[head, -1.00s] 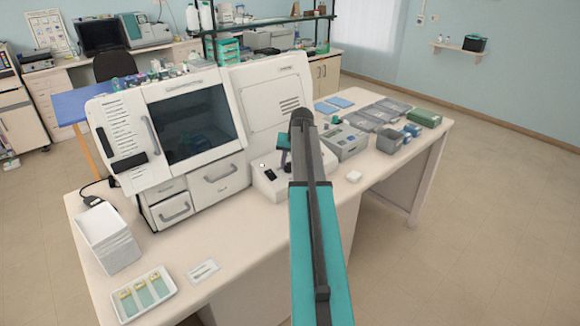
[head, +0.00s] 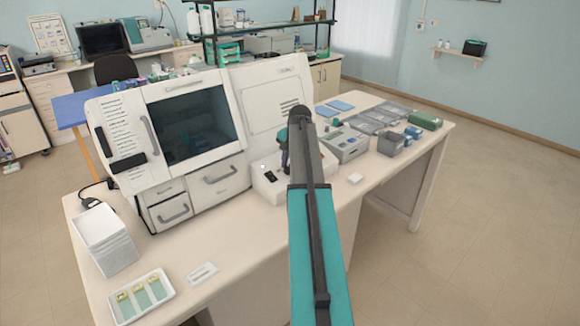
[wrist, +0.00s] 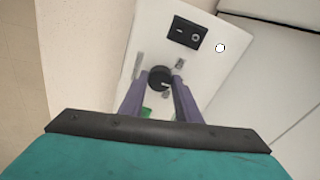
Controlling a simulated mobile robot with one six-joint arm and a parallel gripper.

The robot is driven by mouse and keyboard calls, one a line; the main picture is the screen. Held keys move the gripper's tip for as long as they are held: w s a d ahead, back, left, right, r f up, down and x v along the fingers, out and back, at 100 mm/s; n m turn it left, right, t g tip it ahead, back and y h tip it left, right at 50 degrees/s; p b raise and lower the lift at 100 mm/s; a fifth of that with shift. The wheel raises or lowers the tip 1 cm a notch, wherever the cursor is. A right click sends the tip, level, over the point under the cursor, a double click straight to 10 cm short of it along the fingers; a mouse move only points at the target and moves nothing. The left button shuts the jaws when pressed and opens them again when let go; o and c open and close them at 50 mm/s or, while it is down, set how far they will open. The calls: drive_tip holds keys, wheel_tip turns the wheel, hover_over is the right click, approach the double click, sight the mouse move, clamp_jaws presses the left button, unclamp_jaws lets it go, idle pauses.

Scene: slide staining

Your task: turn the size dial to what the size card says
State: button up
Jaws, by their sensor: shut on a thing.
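The black round dial (wrist: 159,74) sits on the sloped white panel of a device (wrist: 185,62) in the wrist view. My gripper (wrist: 160,86) has its two purple fingers on either side of the dial and is shut on it. The fingers hide the dial's sides, and I cannot read its setting. In the head view the white device (head: 264,184) stands on the bench, with my arm in front of the dial. A small white printed card (head: 202,274) lies near the front edge; its text is too small to read, so I cannot tell if it is the size card.
A black switch plate (wrist: 187,33) and a white round button (wrist: 220,48) are on the panel near the dial. A large white machine (head: 125,140) stands to the left. A slide tray (head: 141,297) lies at the front left.

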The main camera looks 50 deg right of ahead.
idle(0.3)
drive_tip(key=o, duration=1.1)
drive_tip(key=shift+c, duration=0.2)
drive_tip(key=shift+r, duration=0.1)
drive_tip(key=b+v, duration=0.4)
drive_tip(key=v, duration=0.9)
drive_tip(key=shift+s+r+b, duration=0.15)
drive_tip(key=shift+r+b, duration=0.15)
